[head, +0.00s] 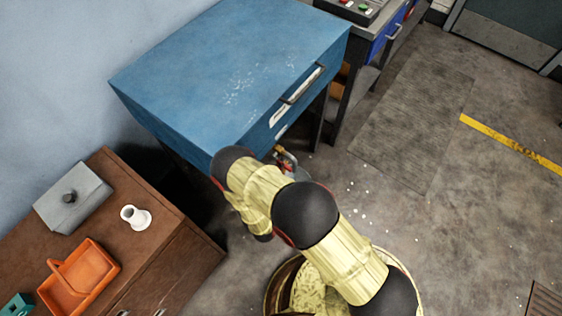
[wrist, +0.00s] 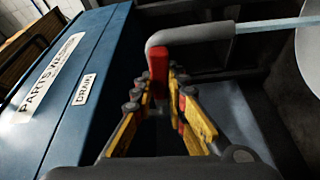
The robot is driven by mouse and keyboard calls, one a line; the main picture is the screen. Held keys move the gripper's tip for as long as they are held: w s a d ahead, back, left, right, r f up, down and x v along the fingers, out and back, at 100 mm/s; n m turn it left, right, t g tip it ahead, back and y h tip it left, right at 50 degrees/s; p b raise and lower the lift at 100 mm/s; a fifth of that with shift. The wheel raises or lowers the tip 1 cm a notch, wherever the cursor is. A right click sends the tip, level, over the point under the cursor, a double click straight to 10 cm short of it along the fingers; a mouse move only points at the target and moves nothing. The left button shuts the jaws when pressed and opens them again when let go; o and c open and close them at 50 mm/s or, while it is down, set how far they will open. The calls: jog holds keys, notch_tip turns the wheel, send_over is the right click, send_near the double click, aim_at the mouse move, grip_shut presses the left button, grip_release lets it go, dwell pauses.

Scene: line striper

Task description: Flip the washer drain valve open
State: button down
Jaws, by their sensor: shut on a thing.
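The washer is a blue cabinet (head: 235,70) standing against the wall, and its blue front also shows in the wrist view (wrist: 95,60) with "PARTS WASHER" and "DRAIN" labels. The drain valve (head: 283,155) sits low at its front edge, small and partly behind my arm in the head view. In the wrist view, a red upright piece (wrist: 158,66) stands below a grey bent pipe (wrist: 195,36). My gripper (wrist: 163,82) is shut on the red piece with its yellow fingers on either side. The fingertips are hidden from the head view by my arm.
A workbench (head: 375,35) stands behind the washer. The floor to the right is open around a ribbed mat (head: 415,120).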

jog(key=shift+r+n+y+p, duration=0.35)
jog(key=shift+n+p, duration=0.1)
jog(key=shift+n, duration=0.25)
jog(key=c, duration=1.8)
grip_release()
jog(key=shift+o, duration=0.2)
jog(key=v, duration=1.2)
jog(key=shift+a+r, duration=0.2)
